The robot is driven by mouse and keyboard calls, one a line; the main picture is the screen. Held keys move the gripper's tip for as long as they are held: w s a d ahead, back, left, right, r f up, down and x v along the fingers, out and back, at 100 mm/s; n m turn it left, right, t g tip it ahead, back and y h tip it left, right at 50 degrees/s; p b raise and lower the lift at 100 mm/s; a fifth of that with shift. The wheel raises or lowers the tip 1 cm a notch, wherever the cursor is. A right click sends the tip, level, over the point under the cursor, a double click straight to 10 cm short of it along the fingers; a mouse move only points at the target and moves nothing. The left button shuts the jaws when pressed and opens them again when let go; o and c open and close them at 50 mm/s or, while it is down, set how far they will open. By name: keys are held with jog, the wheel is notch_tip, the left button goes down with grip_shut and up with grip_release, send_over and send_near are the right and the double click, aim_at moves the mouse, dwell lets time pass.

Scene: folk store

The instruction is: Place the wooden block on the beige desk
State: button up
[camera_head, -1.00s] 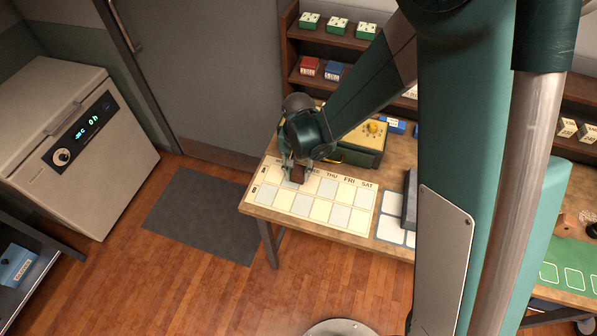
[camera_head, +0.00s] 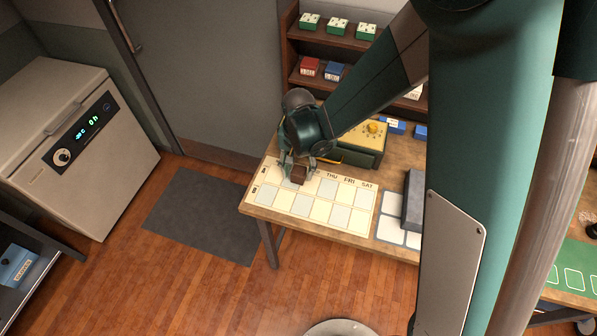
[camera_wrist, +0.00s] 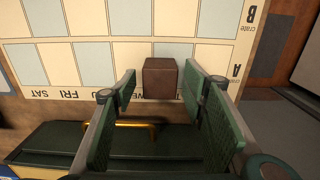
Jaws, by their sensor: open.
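In the head view the block (camera_head: 299,174) shows below my gripper, at the left part of the desk (camera_head: 259,210), a tan wooden top. My gripper (camera_wrist: 160,90) is open, with one green finger on each side of the block and gaps visible beside it. In the head view my gripper (camera_head: 297,170) points down over the sheet. The block's underside is hidden, so exact contact is unclear.
The cream grid sheet (camera_head: 338,214) with day labels covers the desk's front left. A green box with a yellow top (camera_head: 368,139) stands close behind my gripper. A grey block (camera_head: 413,200) lies to the right. Shelves (camera_head: 290,50) rise behind.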

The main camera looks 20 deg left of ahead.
aim_at(298, 171)
notch_tip(298, 171, up, 10)
jog(key=shift+r, duration=0.25)
dwell(0.5)
dwell(0.6)
jog(key=d+r+t+y, duration=0.1)
jog(key=d+r+t, duration=0.1)
jog(key=d+r, duration=0.7)
jog(key=d+r+t, duration=0.1)
jog(key=d+r, duration=0.5)
jog(key=d, duration=0.6)
jog(key=s+d+r+t, duration=0.2)
jog(key=s+d, duration=0.3)
jog(key=d, duration=0.5)
jog(key=s+d+r+t+h, duration=0.1)
jog(key=s+d+r+t, duration=0.1)
jog(key=s+d, duration=0.4)
jog(key=d+r, duration=0.1)
jog(key=d, duration=0.3)
jog(key=shift+s+r, duration=0.15)
jog(key=shift+s, duration=0.15)
